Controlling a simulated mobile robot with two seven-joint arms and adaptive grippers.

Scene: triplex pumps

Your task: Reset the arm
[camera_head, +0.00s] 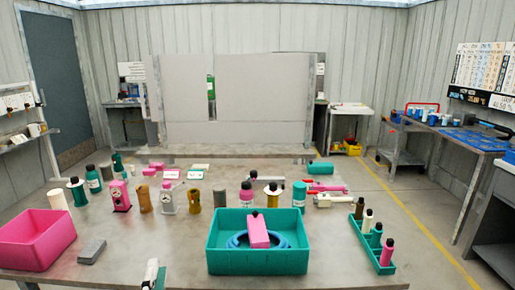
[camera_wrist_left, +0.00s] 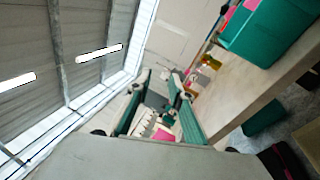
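My left gripper (camera_head: 152,272) shows at the bottom edge of the head view, at the table's near edge and left of the green bin. In the left wrist view its two fingers with green pads (camera_wrist_left: 158,82) stand apart, with nothing held between them. The rest of my left arm is outside the head view. My right gripper is in neither view.
The table (camera_head: 180,240) carries a pink bin (camera_head: 35,240), a grey block (camera_head: 92,251), a green bin (camera_head: 258,262) with a blue coil and pink box, and a green rack (camera_head: 370,246) of bottles. Several bottles and gauges stand farther back.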

